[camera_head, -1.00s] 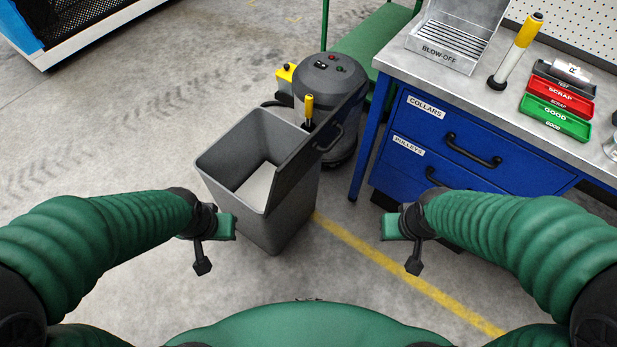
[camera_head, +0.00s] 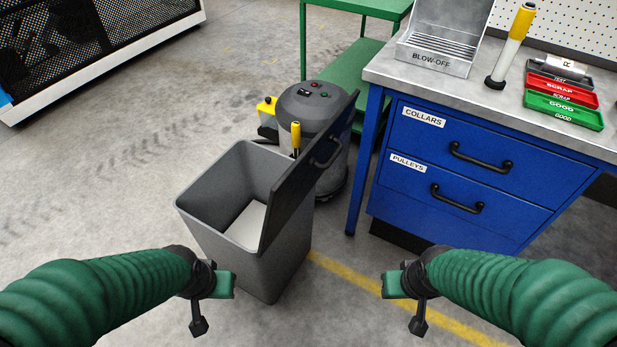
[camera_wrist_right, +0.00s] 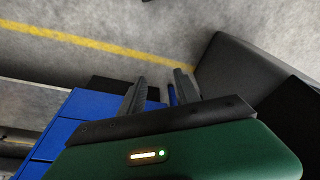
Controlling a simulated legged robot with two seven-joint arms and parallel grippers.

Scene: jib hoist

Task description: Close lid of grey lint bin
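The grey lint bin (camera_head: 272,262) stands on the floor left of centre, with something pale on its bottom. Its dark lid (camera_head: 290,185) is open, standing steeply on the bin's right side, with a black handle (camera_head: 326,152) on its outer face. My left gripper (camera_head: 223,285) is in front of the bin, seemingly empty; its fingers are hard to make out. My right gripper (camera_head: 396,284) is right of the bin, apart from it. In the right wrist view its two fingers (camera_wrist_right: 160,85) are apart with nothing between them. The bin (camera_wrist_right: 240,65) shows there at the right.
A grey round machine (camera_head: 312,125) with a yellow-topped handle (camera_head: 295,136) stands just behind the bin and lid. A blue drawer cabinet (camera_head: 460,180) under a workbench (camera_head: 440,85) is at the right. A green cart (camera_head: 350,72) is behind. Floor left of the bin is clear.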

